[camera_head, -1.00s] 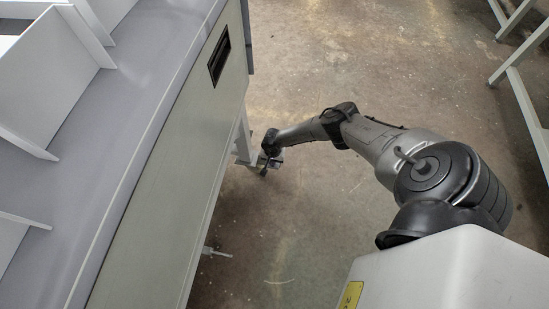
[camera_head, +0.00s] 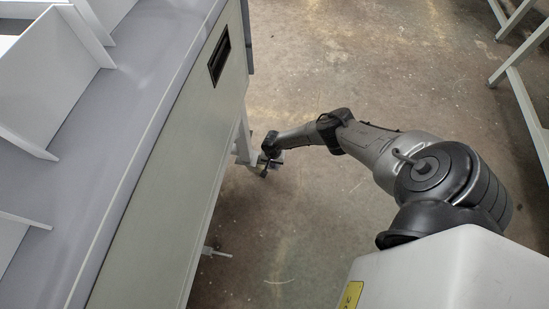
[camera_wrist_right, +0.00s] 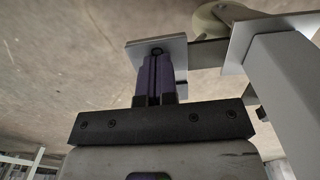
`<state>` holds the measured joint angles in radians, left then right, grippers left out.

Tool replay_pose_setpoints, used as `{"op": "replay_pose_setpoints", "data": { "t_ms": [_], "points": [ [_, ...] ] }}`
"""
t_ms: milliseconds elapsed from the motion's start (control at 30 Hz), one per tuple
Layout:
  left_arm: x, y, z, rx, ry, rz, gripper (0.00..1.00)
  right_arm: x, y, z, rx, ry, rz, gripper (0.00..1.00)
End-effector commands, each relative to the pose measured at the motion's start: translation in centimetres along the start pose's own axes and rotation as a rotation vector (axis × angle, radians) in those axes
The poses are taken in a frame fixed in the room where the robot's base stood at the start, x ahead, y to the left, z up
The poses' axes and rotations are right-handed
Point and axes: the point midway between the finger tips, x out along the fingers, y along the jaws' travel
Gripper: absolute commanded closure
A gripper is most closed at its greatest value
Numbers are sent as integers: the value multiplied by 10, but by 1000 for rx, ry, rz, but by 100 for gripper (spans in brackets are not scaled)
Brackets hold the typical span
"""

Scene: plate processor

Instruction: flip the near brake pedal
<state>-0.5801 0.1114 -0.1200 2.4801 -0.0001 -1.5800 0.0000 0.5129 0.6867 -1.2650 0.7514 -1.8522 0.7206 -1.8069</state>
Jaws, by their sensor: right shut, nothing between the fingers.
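My right gripper (camera_head: 264,168) is down beside the far leg of the plate processor's bench, low over the floor. In the right wrist view its purple fingers (camera_wrist_right: 154,80) are shut with nothing between them. Their tips are at a small grey metal plate (camera_wrist_right: 175,46), apparently a brake pedal. It joins a grey bar beside a cream caster wheel (camera_wrist_right: 225,16). The fingers overlap the plate; I cannot tell whether they touch it. Another small metal tab (camera_head: 217,252) sticks out under the bench, closer to me in the head view. My left gripper is not in view.
The bench (camera_head: 165,190) fills the left, with white dividers (camera_head: 50,70) on its grey top. A leg (camera_wrist_right: 285,95) stands close to the right of the gripper in the wrist view. Concrete floor (camera_head: 330,220) is open to the right; another frame (camera_head: 515,85) stands farther right.

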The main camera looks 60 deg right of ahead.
Motion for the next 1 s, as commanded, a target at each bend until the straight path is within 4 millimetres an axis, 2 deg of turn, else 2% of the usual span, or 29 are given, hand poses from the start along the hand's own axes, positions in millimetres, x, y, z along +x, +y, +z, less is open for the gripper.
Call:
{"op": "replay_pose_setpoints", "data": {
  "t_ms": [367, 1000],
  "points": [
    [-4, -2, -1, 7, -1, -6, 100, -2, 0, 0, 1, -1, 0, 100],
    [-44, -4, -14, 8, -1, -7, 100, -49, 0, 0, 0, -1, 0, 100]
  ]
}}
